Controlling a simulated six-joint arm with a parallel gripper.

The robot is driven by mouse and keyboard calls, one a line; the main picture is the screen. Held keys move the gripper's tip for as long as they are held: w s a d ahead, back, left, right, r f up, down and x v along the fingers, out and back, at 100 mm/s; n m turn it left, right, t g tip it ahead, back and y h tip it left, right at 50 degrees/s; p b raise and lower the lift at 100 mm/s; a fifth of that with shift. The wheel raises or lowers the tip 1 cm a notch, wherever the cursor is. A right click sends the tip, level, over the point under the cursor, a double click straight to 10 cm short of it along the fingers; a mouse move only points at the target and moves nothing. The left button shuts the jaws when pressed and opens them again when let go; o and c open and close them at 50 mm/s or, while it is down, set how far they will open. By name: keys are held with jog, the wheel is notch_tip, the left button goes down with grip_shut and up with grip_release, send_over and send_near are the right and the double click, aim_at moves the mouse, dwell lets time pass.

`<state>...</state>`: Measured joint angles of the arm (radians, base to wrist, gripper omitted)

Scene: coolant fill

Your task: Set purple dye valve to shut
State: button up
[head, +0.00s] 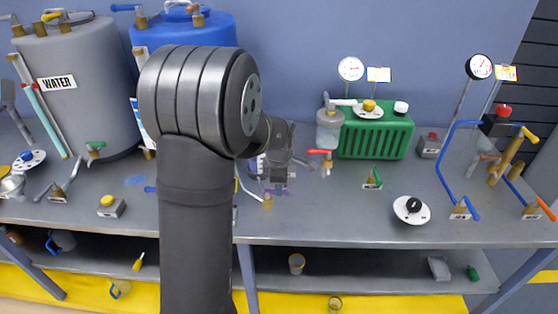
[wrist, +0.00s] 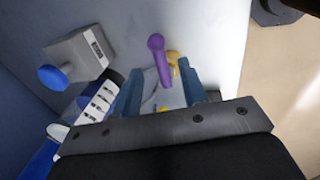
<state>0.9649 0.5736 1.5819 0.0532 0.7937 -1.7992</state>
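The purple dye valve has a purple lever handle (wrist: 157,48) and a brass body (wrist: 174,60), seen in the wrist view. In the head view only a little purple (head: 284,192) shows below my gripper (head: 277,184), with the rest hidden. My gripper in the wrist view (wrist: 161,70) is open, its two blue-grey fingers apart. The purple lever appears between the fingers, its rounded end towards the top of the picture. I cannot tell whether a finger touches it.
A grey box with a blue button (wrist: 52,78) lies left in the wrist view. The red-handled tap (head: 321,152) and green tank (head: 376,133) stand right of my gripper in the head view.

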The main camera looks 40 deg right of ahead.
notch_tip(320, 180, up, 14)
jog(key=s+a, duration=0.2)
jog(key=shift+r, duration=0.25)
jog(key=shift+f, duration=0.1)
jog(key=f, duration=0.5)
jog(key=w+d+f, duration=0.1)
jog(key=f, duration=0.5)
jog(key=w+d+f, duration=0.1)
jog(key=f, duration=0.5)
jog(key=shift+w+d, duration=0.2)
jog(key=shift+r, duration=0.1)
